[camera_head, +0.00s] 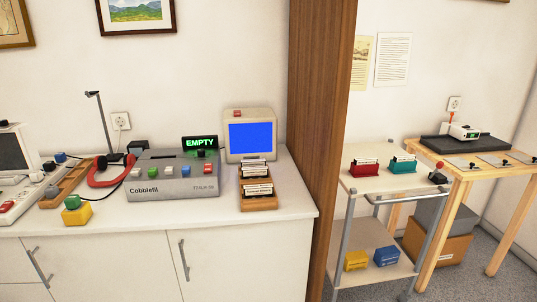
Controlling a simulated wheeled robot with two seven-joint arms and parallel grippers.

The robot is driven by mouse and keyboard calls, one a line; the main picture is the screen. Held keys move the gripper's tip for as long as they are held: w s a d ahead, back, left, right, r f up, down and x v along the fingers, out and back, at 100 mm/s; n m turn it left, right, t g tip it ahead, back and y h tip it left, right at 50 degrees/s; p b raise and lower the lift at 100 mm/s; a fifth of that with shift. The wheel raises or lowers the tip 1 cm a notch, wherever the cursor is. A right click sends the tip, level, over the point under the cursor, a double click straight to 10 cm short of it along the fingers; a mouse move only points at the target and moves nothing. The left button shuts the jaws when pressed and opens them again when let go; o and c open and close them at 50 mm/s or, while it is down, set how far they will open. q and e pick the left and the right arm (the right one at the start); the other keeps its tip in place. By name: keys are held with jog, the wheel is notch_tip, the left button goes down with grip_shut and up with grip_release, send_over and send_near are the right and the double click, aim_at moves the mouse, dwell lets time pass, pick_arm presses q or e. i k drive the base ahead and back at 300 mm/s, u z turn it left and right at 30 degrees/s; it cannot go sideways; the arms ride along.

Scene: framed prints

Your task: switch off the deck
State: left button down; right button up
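A grey deck-like unit (172,177) marked "Cobblefil" sits on the white counter. Neither of my grippers is in view.
The counter (130,214) also holds a red handset (104,173), a yellow block with a green top (76,210) and a wooden card rack (257,189). A wooden partition (318,130) separates it from a trolley (372,183) and a wooden table (460,173).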

aim_at(208, 167)
jog(key=z, duration=0.45)
jog(key=i, duration=1.25)
jog(key=u, duration=0.2)
